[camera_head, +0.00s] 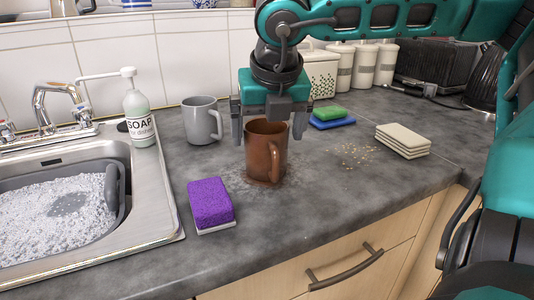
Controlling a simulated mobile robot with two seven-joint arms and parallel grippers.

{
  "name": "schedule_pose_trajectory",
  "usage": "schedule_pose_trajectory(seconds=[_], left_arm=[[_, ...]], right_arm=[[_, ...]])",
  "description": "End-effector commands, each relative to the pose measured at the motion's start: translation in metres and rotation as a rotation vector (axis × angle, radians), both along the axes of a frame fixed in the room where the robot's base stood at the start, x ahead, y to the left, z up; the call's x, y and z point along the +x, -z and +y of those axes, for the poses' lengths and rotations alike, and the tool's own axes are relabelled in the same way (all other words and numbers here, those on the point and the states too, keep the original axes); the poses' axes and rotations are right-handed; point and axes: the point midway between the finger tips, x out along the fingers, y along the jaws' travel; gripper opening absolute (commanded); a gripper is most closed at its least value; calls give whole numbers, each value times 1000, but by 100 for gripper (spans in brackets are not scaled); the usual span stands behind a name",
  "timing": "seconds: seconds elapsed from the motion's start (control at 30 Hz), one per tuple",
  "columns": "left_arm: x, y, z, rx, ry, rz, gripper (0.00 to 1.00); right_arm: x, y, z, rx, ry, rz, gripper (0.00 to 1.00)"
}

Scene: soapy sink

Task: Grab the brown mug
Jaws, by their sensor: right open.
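The brown mug (264,152) stands upright on the grey counter in the middle of the head view, its handle on the right side facing the front. My right gripper (268,134) points down over the mug and is open. One finger shows at the left of the mug's rim and the other at the right. I cannot tell whether the fingers touch the mug. My left gripper is not in view.
A grey mug (202,121) stands behind and left of the brown mug. A purple sponge (210,203) lies front left. A soap bottle (140,116) stands by the soapy sink (170,205). Blue and green sponges (331,118) and stacked coasters (403,140) lie to the right.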

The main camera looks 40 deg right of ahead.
Motion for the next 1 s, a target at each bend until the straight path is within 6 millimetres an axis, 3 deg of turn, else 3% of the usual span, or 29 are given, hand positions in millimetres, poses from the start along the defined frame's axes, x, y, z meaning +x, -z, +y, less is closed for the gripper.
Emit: schedule_pose_trajectory(seconds=[0.2, 0.5, 1.0], left_arm=[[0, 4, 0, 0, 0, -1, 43], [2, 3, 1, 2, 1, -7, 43], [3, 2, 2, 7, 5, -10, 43]], right_arm=[[10, 27, -6, 2, 2, 1, 100], [12, 29, -6, 1, 1, -2, 99], [12, 29, -6, 1, 1, -1, 51]])
